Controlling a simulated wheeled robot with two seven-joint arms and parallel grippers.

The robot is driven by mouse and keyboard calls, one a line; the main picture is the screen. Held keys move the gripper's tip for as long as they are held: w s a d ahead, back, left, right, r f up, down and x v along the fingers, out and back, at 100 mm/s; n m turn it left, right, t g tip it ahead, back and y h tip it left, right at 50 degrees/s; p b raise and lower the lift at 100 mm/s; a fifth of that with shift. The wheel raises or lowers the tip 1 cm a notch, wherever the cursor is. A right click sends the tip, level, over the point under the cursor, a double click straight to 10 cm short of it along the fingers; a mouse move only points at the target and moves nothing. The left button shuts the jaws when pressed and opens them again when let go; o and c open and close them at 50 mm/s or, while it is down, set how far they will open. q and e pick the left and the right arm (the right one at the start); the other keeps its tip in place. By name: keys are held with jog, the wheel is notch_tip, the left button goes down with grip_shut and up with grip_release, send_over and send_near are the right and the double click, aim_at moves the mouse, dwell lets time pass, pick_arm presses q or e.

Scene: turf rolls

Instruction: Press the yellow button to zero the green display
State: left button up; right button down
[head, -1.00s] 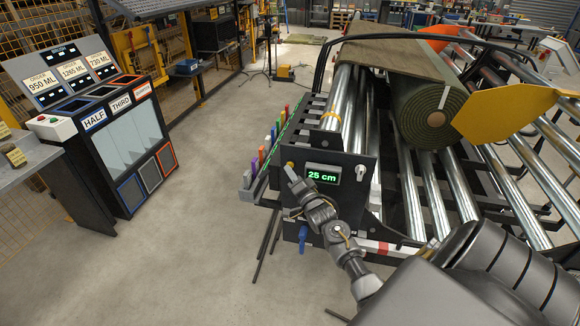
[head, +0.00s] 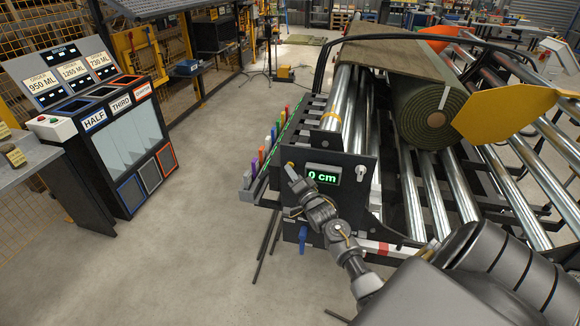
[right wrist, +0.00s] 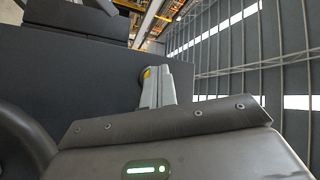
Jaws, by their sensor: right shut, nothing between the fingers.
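The green display (head: 322,177) on the dark end panel of the roller machine reads "0 cm". The yellow button (head: 290,164) is just left of the display, mostly hidden behind the fingertips in the head view. A bit of its yellow edge shows in the right wrist view (right wrist: 147,73). My right gripper (head: 291,174) is shut and empty, its fingertips at the button and seeming to touch it. In the right wrist view the closed fingers (right wrist: 158,88) reach up to the dark panel. My left gripper is out of view.
A green turf roll (head: 432,112) lies on the steel rollers (head: 418,200). A grey lever (head: 361,174) sits right of the display and a blue handle (head: 303,240) below. Coloured tabs (head: 268,145) line the machine's left side. An order stand (head: 125,150) is at left; open floor lies between.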

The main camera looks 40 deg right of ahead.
jog(key=shift+s+a+p, duration=0.4)
jog(key=shift+s+a, duration=0.05)
jog(key=shift+a, duration=0.15)
jog(key=s+a+p, duration=0.1)
jog(key=a, duration=0.1)
jog(key=s+a+p, duration=0.1)
jog(key=s+a, duration=0.1)
jog(key=shift+p, duration=0.4)
jog(key=shift+w, duration=0.1)
dwell(0.7)
